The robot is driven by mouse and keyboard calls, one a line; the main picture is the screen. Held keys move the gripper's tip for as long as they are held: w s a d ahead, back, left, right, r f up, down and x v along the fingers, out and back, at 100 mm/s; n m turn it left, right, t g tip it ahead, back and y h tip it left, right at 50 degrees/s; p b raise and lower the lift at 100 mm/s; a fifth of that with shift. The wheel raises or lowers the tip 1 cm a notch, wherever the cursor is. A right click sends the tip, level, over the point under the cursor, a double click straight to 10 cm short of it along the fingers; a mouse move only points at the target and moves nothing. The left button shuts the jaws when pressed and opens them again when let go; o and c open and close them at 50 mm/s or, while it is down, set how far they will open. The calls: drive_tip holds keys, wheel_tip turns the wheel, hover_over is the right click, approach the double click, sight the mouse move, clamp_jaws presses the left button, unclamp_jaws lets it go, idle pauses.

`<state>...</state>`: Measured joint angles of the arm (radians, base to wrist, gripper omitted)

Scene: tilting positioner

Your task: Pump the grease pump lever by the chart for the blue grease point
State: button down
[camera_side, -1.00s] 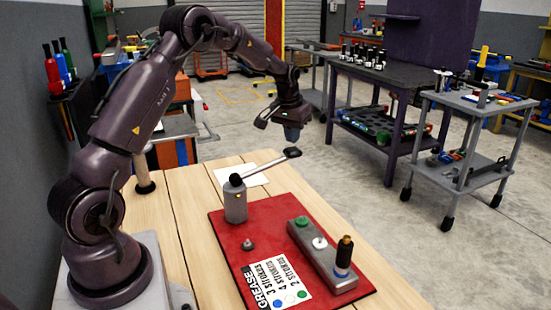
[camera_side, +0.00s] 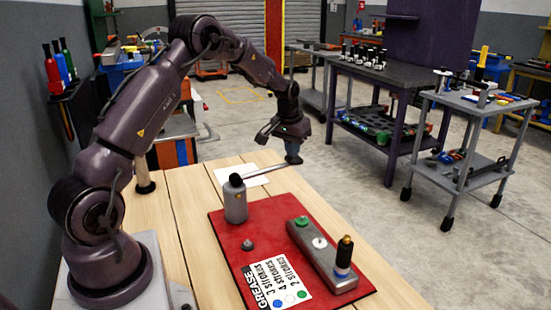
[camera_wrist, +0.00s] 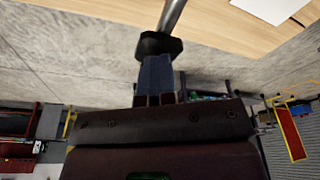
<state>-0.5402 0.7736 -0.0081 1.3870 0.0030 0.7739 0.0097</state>
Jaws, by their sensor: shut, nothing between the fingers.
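The grease pump (camera_side: 235,203) is a grey cylinder on the red board. Its lever (camera_side: 263,173) slopes gently up to the right. My gripper (camera_side: 293,158) is shut and empty at the lever's far end, over its black tip. In the wrist view, the closed blue-grey fingers (camera_wrist: 157,78) meet the black lever tip (camera_wrist: 158,46) and seem to touch it. A black and brass coupler (camera_side: 345,252) stands upright on the blue grease point (camera_side: 341,273). The chart (camera_side: 278,284) seems to line up blue with 3 strokes, white with 4, green with 2.
The grey block (camera_side: 329,262) also carries the green point (camera_side: 301,222) and white point (camera_side: 319,243). A small grey fitting (camera_side: 248,244) sits on the red board (camera_side: 228,238). White paper (camera_side: 228,174) lies behind the pump. Open floor lies right of the wooden table.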

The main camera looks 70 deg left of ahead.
sight(291, 161)
drive_tip(key=shift+s+f, duration=0.2)
drive_tip(key=shift+f, duration=1.85)
drive_tip(key=w+v, duration=0.1)
drive_tip(key=v, duration=0.6)
drive_tip(key=w+a+v, duration=0.1)
drive_tip(key=v, duration=0.6)
drive_tip(key=shift+w+a+r, duration=0.25)
drive_tip(key=shift+w+r, duration=0.05)
drive_tip(key=shift+r, duration=0.3)
drive_tip(key=s+d+r+m+t, duration=0.1)
drive_tip(key=s+d+r+m, duration=0.2)
drive_tip(key=s+d, duration=0.9)
drive_tip(key=s+d+r+m+t+h, duration=0.1)
drive_tip(key=s+d+r+m+t, duration=0.1)
drive_tip(key=s+d, duration=1.1)
drive_tip(key=shift+s+d+r+m+t, duration=0.35)
drive_tip(key=shift+d+r+m, duration=0.15)
drive_tip(key=shift+d+r, duration=0.45)
